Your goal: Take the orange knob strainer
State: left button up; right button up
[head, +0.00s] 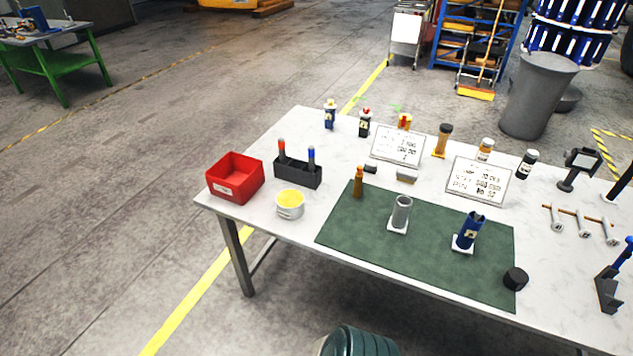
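Several orange pieces stand on the white table, and at this size I cannot tell for sure which one is the orange knob strainer. An orange piece with a red top (404,121) stands at the back behind a printed card. An orange cylinder with a dark brown upper part (441,140) stands upright between the two cards. A slim orange-brown bottle-like piece (358,182) stands at the back left of the green mat (345,232). Neither of my grippers shows in the head view.
A grey tube (400,212) and a blue cylinder (468,231) stand on the mat. A red bin (236,177), a black holder (298,172) and a yellow-topped tub (290,204) are at left. Printed cards (398,146) lie behind. A dark blue-handled tool (610,285) is at right.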

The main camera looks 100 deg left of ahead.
aim_at(359, 175)
jog(key=l+u, duration=0.15)
jog(key=u, duration=2.8)
